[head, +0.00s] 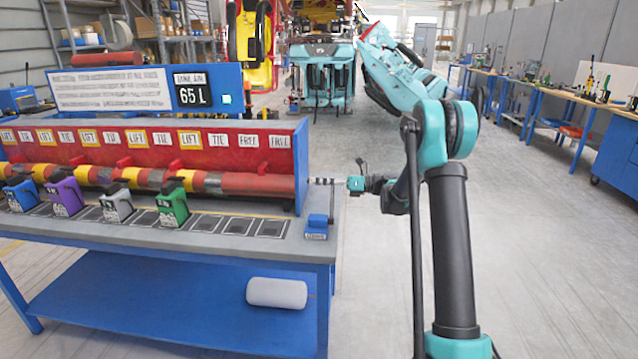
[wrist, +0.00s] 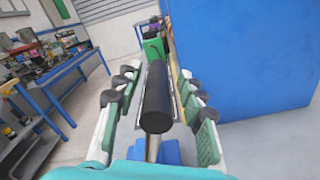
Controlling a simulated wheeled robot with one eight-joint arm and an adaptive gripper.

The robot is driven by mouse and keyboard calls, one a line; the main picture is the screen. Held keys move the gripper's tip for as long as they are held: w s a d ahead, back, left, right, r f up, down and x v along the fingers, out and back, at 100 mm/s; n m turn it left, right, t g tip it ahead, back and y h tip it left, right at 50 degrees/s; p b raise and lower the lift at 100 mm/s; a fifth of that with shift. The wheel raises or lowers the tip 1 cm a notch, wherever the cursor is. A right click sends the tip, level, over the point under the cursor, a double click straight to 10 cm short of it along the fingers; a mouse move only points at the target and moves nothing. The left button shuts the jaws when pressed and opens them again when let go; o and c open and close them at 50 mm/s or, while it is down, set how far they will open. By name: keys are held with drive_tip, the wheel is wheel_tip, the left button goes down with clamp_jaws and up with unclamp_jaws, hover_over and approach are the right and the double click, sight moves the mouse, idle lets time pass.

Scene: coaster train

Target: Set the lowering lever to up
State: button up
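The lever's black cylindrical grip (wrist: 156,95) is in the middle of the wrist view, with a pale metal shaft and a blue base below it. I cannot tell its exact tilt. My gripper (wrist: 160,115) is open, with one finger to each side of the grip and gaps visible between. In the head view my gripper (head: 322,181) is level at the right end of the bench, fingers pointing left. A small blue labelled block (head: 317,226) sits below it on the bench corner. The lever's grip is hard to make out there.
A blue end panel (wrist: 235,60) stands close on the right in the wrist view. The bench (head: 270,252) holds several coloured blocks, including a green one (head: 172,205), before a red pipe (head: 255,184). The display reads 65 L. Floor right of the bench is clear.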

drive_tip(key=d, duration=1.2)
drive_tip(key=shift+s, duration=0.25)
drive_tip(key=s+f+n+t+h, duration=0.1)
drive_tip(key=s+f+n+h, duration=0.3)
drive_tip(key=s, duration=0.5)
drive_tip(key=s+f+n+t+h, duration=0.1)
drive_tip(key=s+f+n+h, duration=0.1)
drive_tip(key=s+n+h, duration=0.6)
drive_tip(key=s+d+f+n+h, duration=0.3)
drive_tip(key=s+d+n, duration=0.3)
drive_tip(key=s, duration=0.4)
drive_tip(key=s+d+f+n+t+h, duration=0.1)
drive_tip(key=s+d+f+n+h, duration=0.2)
drive_tip(key=s+d+f+n, duration=0.2)
drive_tip(key=s+d, duration=0.3)
drive_tip(key=s, duration=0.3)
drive_tip(key=shift+d+n+t, duration=0.15)
drive_tip(key=shift+n+t, duration=0.15)
drive_tip(key=shift+n, duration=0.1)
drive_tip(key=shift+f, duration=0.1)
